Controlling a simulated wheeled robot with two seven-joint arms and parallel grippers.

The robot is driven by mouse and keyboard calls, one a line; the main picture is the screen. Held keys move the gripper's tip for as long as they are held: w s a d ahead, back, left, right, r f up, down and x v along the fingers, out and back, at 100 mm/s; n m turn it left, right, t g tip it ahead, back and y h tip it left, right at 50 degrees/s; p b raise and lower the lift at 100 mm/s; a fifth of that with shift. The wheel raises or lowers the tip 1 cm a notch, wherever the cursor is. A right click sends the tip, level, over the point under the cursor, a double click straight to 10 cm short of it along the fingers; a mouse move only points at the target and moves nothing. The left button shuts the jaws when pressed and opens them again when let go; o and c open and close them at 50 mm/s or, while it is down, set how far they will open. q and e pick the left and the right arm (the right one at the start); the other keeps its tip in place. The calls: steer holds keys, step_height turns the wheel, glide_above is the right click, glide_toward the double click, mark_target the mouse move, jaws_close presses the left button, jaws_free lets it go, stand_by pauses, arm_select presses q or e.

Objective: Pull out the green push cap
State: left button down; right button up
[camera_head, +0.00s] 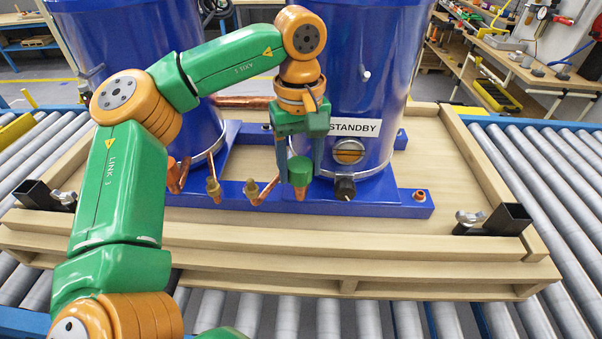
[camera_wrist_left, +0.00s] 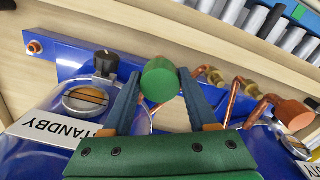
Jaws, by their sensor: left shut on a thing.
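The green push cap (camera_head: 300,171) is a short green cylinder in front of the right blue compressor tank (camera_head: 365,80). My left gripper (camera_head: 301,165) points down with one finger on each side of the cap and is shut on it. A bit of copper pipe (camera_head: 300,193) shows just below the cap. I cannot tell whether the cap still sits on the pipe. In the left wrist view the cap (camera_wrist_left: 160,82) is between the two blue-grey fingertips (camera_wrist_left: 158,76), and its far side is hidden. My right gripper is not in view.
Other copper pipe ends with brass fittings (camera_head: 214,190) stand to the left. A black knob (camera_head: 345,188) and a round sight glass (camera_head: 348,152) are close on the right. The blue base (camera_head: 400,207) rests on a wooden pallet (camera_head: 350,235) over rollers.

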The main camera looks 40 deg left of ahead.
mark_target(300, 164)
arm_select(q)
step_height(300, 164, up, 3)
steer(key=p, duration=0.2)
steer(key=shift+f+p, duration=0.15)
steer(key=shift+p, duration=0.25)
steer(key=shift+r+p, duration=0.35)
steer(key=shift+r, duration=0.6)
